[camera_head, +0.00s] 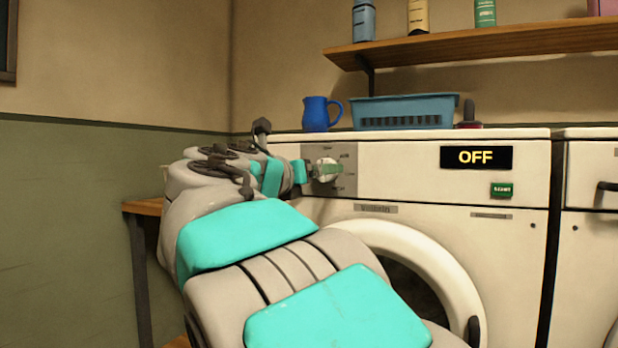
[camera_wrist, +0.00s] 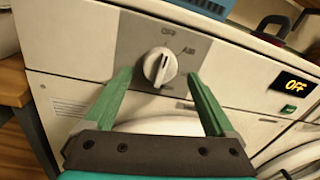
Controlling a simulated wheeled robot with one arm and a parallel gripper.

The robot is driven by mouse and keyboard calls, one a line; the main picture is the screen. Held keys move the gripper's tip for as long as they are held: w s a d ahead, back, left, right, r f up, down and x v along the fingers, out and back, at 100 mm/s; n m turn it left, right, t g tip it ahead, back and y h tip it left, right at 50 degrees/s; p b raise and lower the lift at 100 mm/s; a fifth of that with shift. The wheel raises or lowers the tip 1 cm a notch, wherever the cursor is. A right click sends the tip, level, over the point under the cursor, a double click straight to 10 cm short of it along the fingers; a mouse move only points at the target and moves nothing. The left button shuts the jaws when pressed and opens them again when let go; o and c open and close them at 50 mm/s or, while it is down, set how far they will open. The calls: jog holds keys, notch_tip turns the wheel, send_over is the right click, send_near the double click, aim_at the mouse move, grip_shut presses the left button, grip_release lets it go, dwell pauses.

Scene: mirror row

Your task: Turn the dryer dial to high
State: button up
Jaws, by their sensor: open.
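The dryer dial (camera_wrist: 160,66) is a white round knob with a raised grip bar on a grey panel (camera_wrist: 205,45). Labels reading OFF and apparently AIR stand around its upper side; other marks are too small to read. The bar's upper end points roughly toward OFF. In the head view the dial (camera_head: 326,161) is partly behind a green finger. My gripper (camera_wrist: 159,76) is open, one green finger on each side of the dial, with visible gaps in the wrist view. The dryer display (camera_head: 485,157) reads OFF, above a green button (camera_head: 502,190).
A blue jug (camera_head: 316,114), a blue basket (camera_head: 405,112) and a dark red-based item (camera_head: 468,115) stand on the dryer top. A wooden shelf (camera_head: 490,42) with bottles hangs above. The round door (camera_head: 415,255) is below the dial; a wooden table (camera_head: 143,207) is at left.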

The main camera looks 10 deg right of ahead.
jog(key=shift+x, duration=1.05)
jog(key=c, duration=1.4)
